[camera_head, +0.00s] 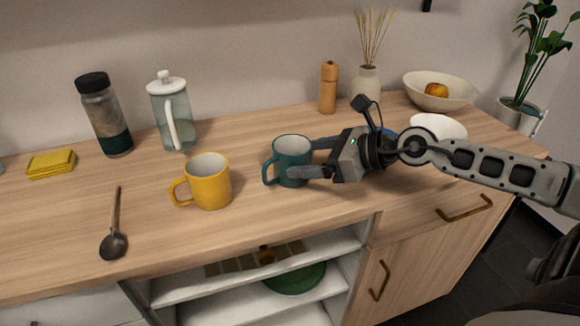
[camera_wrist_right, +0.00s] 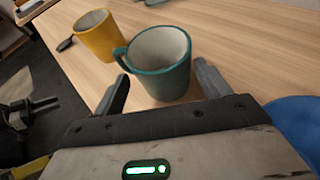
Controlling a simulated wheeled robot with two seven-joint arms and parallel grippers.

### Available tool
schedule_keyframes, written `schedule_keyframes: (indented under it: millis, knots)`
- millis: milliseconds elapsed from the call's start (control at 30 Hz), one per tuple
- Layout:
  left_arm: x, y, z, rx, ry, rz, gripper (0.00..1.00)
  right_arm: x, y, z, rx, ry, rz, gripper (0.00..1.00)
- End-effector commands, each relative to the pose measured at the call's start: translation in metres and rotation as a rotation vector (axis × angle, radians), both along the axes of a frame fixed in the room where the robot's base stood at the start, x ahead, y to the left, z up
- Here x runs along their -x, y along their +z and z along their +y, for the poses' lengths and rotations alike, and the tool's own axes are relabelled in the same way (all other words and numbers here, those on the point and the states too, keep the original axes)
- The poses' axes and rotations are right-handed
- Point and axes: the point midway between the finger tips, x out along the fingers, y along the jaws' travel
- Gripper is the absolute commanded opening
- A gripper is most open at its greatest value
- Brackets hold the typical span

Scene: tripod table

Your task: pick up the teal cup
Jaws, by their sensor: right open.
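The teal cup (camera_head: 291,161) stands upright on the wooden counter (camera_head: 262,224), its handle toward the left in the head view. My right gripper (camera_head: 306,158) comes in from the right and is open, with one finger on the far side of the cup and the other on the near side. In the right wrist view, the teal cup (camera_wrist_right: 160,66) sits ahead of and between the two fingertips of my right gripper (camera_wrist_right: 163,84). I cannot tell whether either finger touches it.
A yellow mug (camera_head: 208,184) stands just left of the teal cup. A dark spoon (camera_head: 113,243) and a yellow sponge (camera_head: 51,163) lie farther left. A glass pitcher (camera_head: 172,118), pepper mill (camera_head: 328,88) and white bowl (camera_head: 438,127) stand farther back. Open shelves (camera_head: 262,277) are below the front edge.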

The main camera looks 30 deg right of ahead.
Motion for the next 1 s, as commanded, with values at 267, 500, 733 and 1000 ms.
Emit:
schedule_keyframes:
  millis: [267,500,733,1000]
  knots:
    - [-0.001,0.0,0.0,0.0,0.0,-0.009,0.36,-0.02,-0.005,0.009,-0.001,-0.001,-0.006,0.76]
    - [-0.002,0.004,-0.001,0.001,-0.001,-0.012,0.36,-0.035,-0.014,0.02,-0.003,-0.002,-0.002,0.76]
    - [-0.001,0.001,-0.001,0.001,-0.001,-0.005,0.36,-0.037,-0.017,0.022,0.001,0.0,0.001,0.76]
    - [0.0,-0.002,-0.001,-0.001,-0.002,0.001,0.36,-0.037,-0.017,0.022,0.001,0.0,0.0,0.35]
